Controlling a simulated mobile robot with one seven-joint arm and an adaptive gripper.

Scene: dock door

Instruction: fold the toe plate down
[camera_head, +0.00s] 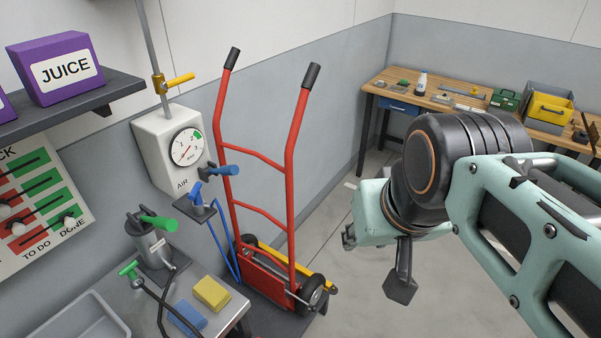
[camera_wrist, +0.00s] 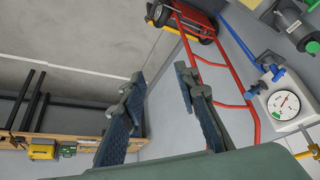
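A red hand truck (camera_head: 289,190) with black grips and black wheels stands upright against the grey wall, left of my gripper. A red plate (camera_head: 262,276) shows low on its frame, apparently upright against it; I cannot tell for sure that this is the toe plate. A yellow bar (camera_head: 318,283) runs along the bottom near the wheels. In the wrist view the hand truck (camera_wrist: 236,78) shows at upper right, with the red plate (camera_wrist: 194,14) at the top. My gripper (camera_head: 375,262) is open and empty, in the air to the right of the truck; its fingers (camera_wrist: 158,78) are spread apart.
A bench (camera_head: 234,310) with a yellow sponge (camera_head: 211,293), hoses and a green-handled canister stands at front left. An air gauge box (camera_head: 172,150) and blue-handled valve (camera_head: 222,171) are close left of the truck. A wooden workbench (camera_head: 440,93) stands behind. Floor right of the truck is clear.

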